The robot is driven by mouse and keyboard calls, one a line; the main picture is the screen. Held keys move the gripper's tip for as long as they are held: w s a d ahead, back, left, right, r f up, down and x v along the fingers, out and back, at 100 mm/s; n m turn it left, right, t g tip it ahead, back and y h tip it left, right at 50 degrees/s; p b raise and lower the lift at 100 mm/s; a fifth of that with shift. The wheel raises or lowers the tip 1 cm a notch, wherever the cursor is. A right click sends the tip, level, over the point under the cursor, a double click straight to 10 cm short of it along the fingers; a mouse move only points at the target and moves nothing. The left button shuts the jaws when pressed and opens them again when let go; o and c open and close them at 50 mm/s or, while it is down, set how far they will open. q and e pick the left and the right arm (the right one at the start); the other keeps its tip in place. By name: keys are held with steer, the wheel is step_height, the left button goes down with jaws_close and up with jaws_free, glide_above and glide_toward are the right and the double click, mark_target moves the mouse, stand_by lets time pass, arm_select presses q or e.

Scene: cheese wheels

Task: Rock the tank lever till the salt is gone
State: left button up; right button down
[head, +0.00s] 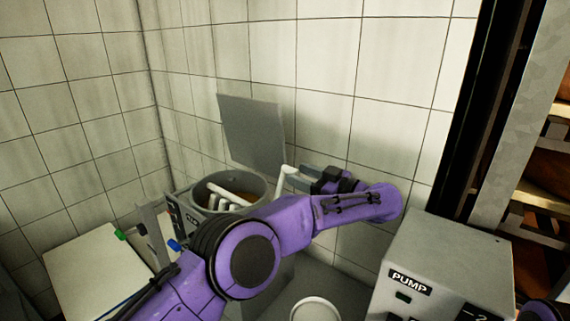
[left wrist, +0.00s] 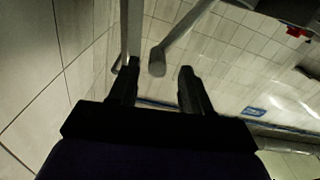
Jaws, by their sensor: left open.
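The tank (head: 262,188) is a round grey vessel by the tiled wall, with brownish contents and a pale bar inside; my arm hides part of it. A pale bent lever (head: 285,176) rises at its right side. My left gripper (head: 302,180) is open and reaches toward the lever from the right. In the left wrist view, the lever's rounded end (left wrist: 157,64) shows just ahead of the gap between the open fingers (left wrist: 157,84); I cannot tell whether they touch. I cannot make out salt for sure. My right gripper is not in view.
A grey panel (head: 252,132) stands behind the tank. A grey box marked PUMP (head: 440,262) is at the lower right, and a round white-rimmed container (head: 315,308) is at the bottom. A pale worktop (head: 90,275) is at left. A rack (head: 548,150) with orange-brown wheels is at right.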

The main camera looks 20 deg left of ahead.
mark_target(286, 170)
arm_select(q)
steer(key=p+x, duration=0.1)
steer(key=x, duration=0.4)
steer(key=shift+w+a+f, duration=0.1)
steer(key=shift+w+a, duration=0.05)
steer(key=shift+w, duration=0.15)
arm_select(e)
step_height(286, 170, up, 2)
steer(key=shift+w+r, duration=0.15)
arm_select(q)
steer(key=shift+w+a+f+p, duration=0.1)
steer(key=shift+w+a+p, duration=0.15)
steer(key=shift+p, duration=0.1)
steer(key=shift+s+a, duration=0.1)
steer(key=shift+s, duration=0.05)
steer(key=shift+s, duration=0.1)
steer(key=c, duration=0.8)
steer(key=shift+s+a, duration=0.1)
jaws_close()
steer(key=shift+a, duration=0.1)
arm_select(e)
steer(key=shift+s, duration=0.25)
